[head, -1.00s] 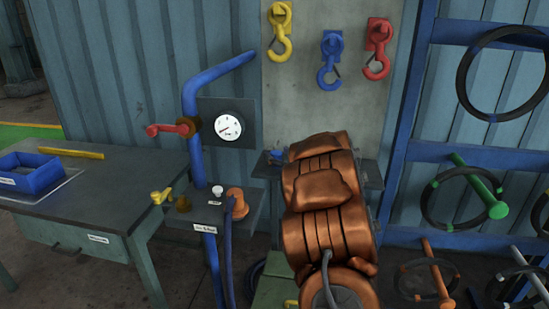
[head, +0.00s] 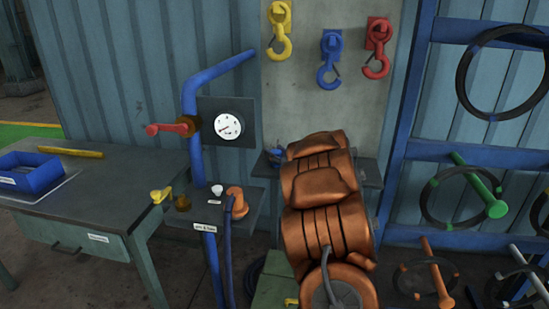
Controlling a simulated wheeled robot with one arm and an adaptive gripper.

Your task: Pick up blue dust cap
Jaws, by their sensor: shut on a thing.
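A small blue thing (head: 276,156) shows at the left edge of my arm, on or just above the grey shelf (head: 371,170) at the wall. It may be the blue dust cap, but it is too small and too covered to be sure. My copper-coloured arm reaches up and away across the middle of the head view and hides most of that shelf. My gripper is hidden behind the arm, so its fingers and any contact with the cap do not show.
A blue pipe (head: 190,110) with a red lever (head: 170,129) and a gauge (head: 229,125) stands left of my arm. Hooks (head: 329,60) hang above. A blue rack (head: 400,150) with hoses is at right, and a bench (head: 100,205) with a blue tray (head: 32,174) at left.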

